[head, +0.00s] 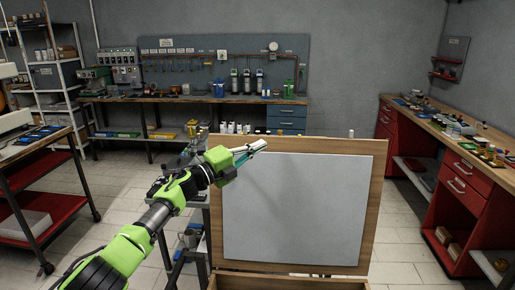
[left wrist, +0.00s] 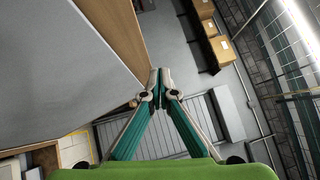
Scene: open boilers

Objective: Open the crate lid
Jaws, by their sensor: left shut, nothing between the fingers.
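The crate lid (head: 300,212) stands roughly upright, raised on the crate, with its grey inner panel and wooden frame facing me. The top of the crate (head: 285,282) shows only as a strip at the bottom of the head view; the rest is out of frame. My left gripper (head: 257,147) is shut and empty at the upper left part of the lid, in front of its top edge. In the left wrist view my left gripper's fingertips (left wrist: 160,80) meet, and the lid (left wrist: 60,70) fills the left side, close to the fingers; contact is unclear. My right gripper is not in view.
A workbench (head: 200,98) with tools runs along the back wall. A red-drawered bench (head: 462,180) stands at the right and a red cart (head: 35,185) at the left. A small grey stand is partly hidden behind my left arm. Tiled floor is free right of the lid.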

